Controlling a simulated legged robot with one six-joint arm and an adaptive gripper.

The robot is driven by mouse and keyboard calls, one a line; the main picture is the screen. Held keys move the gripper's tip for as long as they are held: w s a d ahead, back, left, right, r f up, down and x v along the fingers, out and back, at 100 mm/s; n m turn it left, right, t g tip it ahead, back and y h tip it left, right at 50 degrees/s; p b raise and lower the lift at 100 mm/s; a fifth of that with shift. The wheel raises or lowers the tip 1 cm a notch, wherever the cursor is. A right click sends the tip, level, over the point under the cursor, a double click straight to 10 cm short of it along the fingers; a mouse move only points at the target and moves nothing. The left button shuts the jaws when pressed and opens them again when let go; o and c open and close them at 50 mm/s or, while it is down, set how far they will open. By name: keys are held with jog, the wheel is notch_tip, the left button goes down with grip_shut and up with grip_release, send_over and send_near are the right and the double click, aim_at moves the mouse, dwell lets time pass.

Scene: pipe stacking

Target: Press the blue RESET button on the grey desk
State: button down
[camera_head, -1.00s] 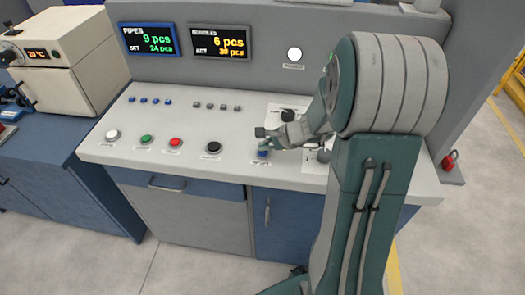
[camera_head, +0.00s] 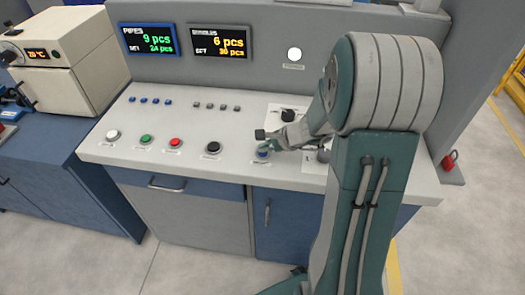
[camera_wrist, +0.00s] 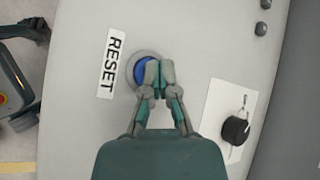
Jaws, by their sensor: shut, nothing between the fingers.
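The blue RESET button (camera_wrist: 141,72) sits in a grey ring on the sloped grey desk (camera_head: 205,122), beside a white RESET label (camera_wrist: 111,64). My gripper (camera_wrist: 159,68) is shut and empty. In the wrist view its fingertips overlap the right part of the button and hide it. In the head view the button (camera_head: 263,153) shows just below my gripper (camera_head: 266,142). I cannot tell whether the fingertips touch the button.
Black (camera_head: 213,148), red (camera_head: 176,142), green (camera_head: 146,139) and white (camera_head: 112,135) buttons stand in a row to the left. A black knob (camera_wrist: 236,130) on a white plate is right of my gripper. Two displays (camera_head: 220,42) stand behind.

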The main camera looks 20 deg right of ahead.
jog(key=shift+r, duration=0.8)
jog(key=shift+r, duration=2.5)
jog(key=shift+s, duration=0.1)
